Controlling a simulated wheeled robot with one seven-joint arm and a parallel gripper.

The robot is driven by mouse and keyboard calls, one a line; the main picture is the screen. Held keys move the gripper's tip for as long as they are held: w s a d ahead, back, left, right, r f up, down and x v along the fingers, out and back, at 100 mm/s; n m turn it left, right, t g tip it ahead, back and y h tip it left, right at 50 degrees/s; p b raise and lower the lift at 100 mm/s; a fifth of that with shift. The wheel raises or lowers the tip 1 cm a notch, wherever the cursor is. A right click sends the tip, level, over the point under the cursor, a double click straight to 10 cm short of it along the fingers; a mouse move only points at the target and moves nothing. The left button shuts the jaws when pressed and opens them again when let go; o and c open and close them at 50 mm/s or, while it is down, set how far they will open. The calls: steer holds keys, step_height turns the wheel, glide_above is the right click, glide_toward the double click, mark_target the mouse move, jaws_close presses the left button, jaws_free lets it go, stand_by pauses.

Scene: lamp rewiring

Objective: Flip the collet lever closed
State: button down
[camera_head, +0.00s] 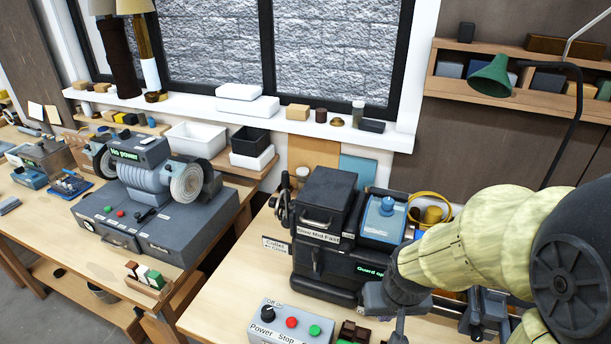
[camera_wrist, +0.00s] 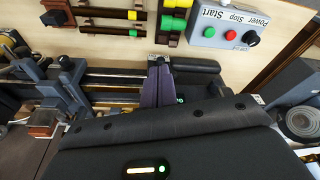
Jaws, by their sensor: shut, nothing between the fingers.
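The small dark lathe (camera_head: 322,232) stands on the right bench, with a "Collet" sign (camera_head: 276,247) at its left end; the sign's second line is too small to read. A short dark handle (camera_head: 316,260) shows on the lathe's front, but I cannot tell if it is the collet lever or how it is set. A green display under the blue lid reads "Guard op…", cut off by my arm. In the wrist view my gripper (camera_wrist: 158,62) is shut and empty, its fingers over the lathe bed rails (camera_wrist: 105,82). My arm hides the lathe's right part in the head view.
A grey control box (camera_head: 290,322) with a black knob, red and green buttons stands in front of the lathe; it also shows in the wrist view (camera_wrist: 232,26). Racks of bars (camera_wrist: 112,14) lie beside it. A grinder (camera_head: 150,185) stands on the left bench.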

steer(key=w+a+r+t+y+b, duration=0.1)
steer(key=w+a+r, duration=0.4)
steer(key=w+r, duration=0.5)
steer(key=w+a+r+t+y+b, duration=0.1)
steer(key=w+a+r+y+b, duration=0.2)
steer(key=w+r, duration=0.8)
steer(key=shift+w+a+r+t+y, duration=0.15)
steer(key=shift+w+a+t+y, duration=0.35)
steer(key=shift+a, duration=0.35)
steer(key=shift+w, duration=0.15)
steer(key=p+x, duration=0.2)
steer(key=x, duration=0.7)
steer(key=a, duration=0.1)
steer(key=a+p, duration=0.2)
steer(key=shift+w+a+f, duration=0.15)
steer(key=shift+w+f, duration=0.2)
steer(key=shift+w+a+f+p, duration=0.1)
steer(key=shift+a+f+p, duration=0.05)
steer(key=shift+a+p, duration=0.3)
